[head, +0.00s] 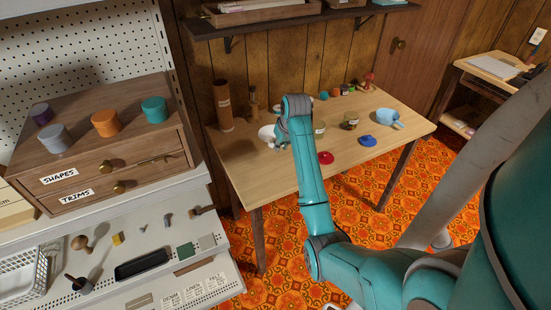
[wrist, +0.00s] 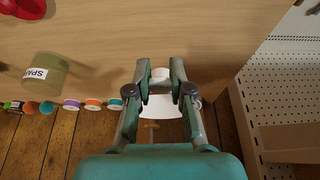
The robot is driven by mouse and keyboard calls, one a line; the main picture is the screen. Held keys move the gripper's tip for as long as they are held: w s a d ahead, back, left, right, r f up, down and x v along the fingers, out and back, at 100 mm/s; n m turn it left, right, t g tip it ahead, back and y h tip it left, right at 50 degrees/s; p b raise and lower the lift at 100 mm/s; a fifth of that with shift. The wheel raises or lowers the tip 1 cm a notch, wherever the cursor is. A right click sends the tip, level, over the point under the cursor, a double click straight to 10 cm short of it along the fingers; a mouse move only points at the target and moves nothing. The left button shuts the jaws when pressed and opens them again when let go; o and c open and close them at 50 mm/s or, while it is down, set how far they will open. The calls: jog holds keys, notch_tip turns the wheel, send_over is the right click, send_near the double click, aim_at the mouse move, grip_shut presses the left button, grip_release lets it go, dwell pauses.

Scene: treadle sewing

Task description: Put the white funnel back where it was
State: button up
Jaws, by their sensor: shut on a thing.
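The white funnel (wrist: 162,106) is between the fingers of my gripper (wrist: 160,72) in the wrist view. Its narrow white end shows at the fingertips and its wide part nearer the palm. My gripper is shut on it. In the head view the funnel's white rim (head: 266,133) shows just left of my wrist, over the left part of the wooden table (head: 268,170). I cannot tell whether the funnel touches the table.
A brown tube (head: 222,106) and a small wooden item (head: 253,108) stand at the back left. The table's front left is clear.

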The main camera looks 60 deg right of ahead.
jog(key=shift+f, duration=3.05)
jog(key=shift+f, duration=0.1)
jog(key=o, duration=0.9)
jog(key=shift+c, duration=0.2)
jog(key=v, duration=1.2)
